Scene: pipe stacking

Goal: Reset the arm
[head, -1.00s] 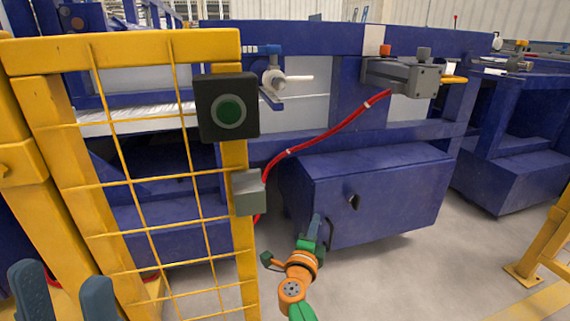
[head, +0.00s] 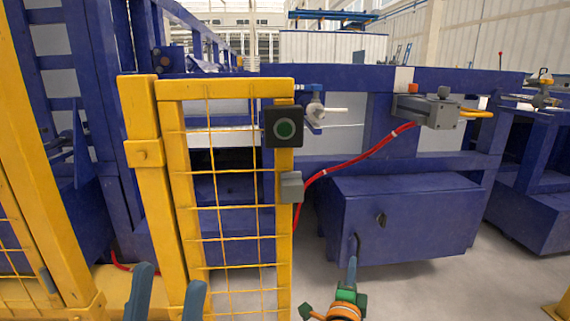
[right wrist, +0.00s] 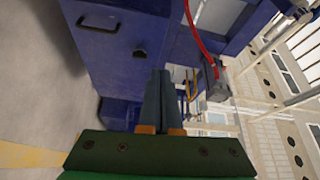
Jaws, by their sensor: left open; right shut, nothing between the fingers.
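My left gripper (head: 168,285) shows only as two blue-grey fingers at the bottom left of the head view. They stand apart with nothing between them, in front of the yellow mesh fence. My right gripper (head: 351,270) is at the bottom centre, in front of the blue cabinet. Its fingers are shut and empty, and they also show together in the right wrist view (right wrist: 166,100). Most of both arms is out of view.
A yellow mesh fence (head: 168,190) with a black box and green button (head: 284,128) stands close in front of me. Behind it are a blue cabinet (head: 410,222), a blue machine frame and a red hose (head: 362,155). Grey floor shows at the lower right.

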